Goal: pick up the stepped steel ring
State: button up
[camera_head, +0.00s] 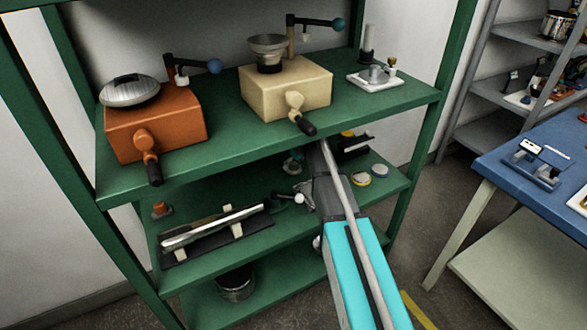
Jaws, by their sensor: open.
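My arm reaches in from the lower right to the green rack, its dark grey end below the front edge of the top shelf. My gripper (304,190) shows only as a small grey shape at the left of that end, open, over the middle shelf. Its fingertips are hard to make out. I cannot pick out a stepped steel ring for certain. A small dark round piece (292,165) sits on the middle shelf behind my gripper, partly shaded. I cannot tell whether it is the ring, nor whether anything lies between the jaws.
The top shelf (215,110) overhangs my gripper and carries an orange box (165,133), a cream box (312,82) and a white-based fixture (377,82). A dark tray (178,254) with a long bar lies left. Two round lids (361,179) lie right. A blue table (520,195) stands right.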

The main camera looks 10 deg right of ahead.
dwell(0.3)
jog(key=c, duration=1.4)
